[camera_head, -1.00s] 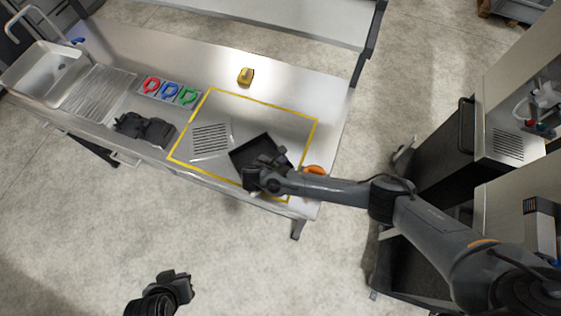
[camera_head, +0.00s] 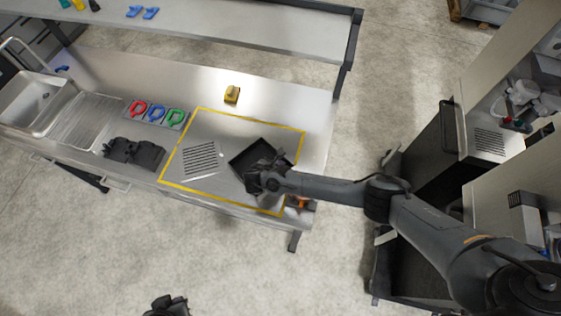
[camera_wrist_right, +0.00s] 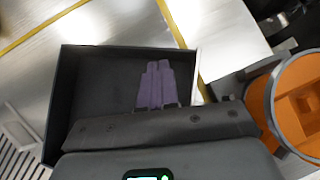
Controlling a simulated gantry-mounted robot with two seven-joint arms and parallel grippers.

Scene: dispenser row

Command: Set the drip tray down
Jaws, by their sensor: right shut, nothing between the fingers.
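The black, square, shallow drip tray (camera_head: 246,160) lies at an angle on the steel counter, inside the right part of the yellow-taped rectangle. My right gripper (camera_head: 262,176) is over the tray's near edge and hides part of it. In the right wrist view, the shut fingers (camera_wrist_right: 157,70) lie together over the inside of the tray (camera_wrist_right: 95,80), with nothing between them. Whether they touch the tray I cannot tell. My left gripper (camera_head: 167,304) is cut off at the bottom of the head view, away from the counter.
A slotted metal grate (camera_head: 200,158) lies left of the tray. An orange round object (camera_wrist_right: 297,100) stands by the counter's right end. Red, blue and green handled pieces (camera_head: 157,112), a dark device (camera_head: 134,152) and a yellow object (camera_head: 232,94) are also on the counter. A shelf (camera_head: 240,30) runs behind.

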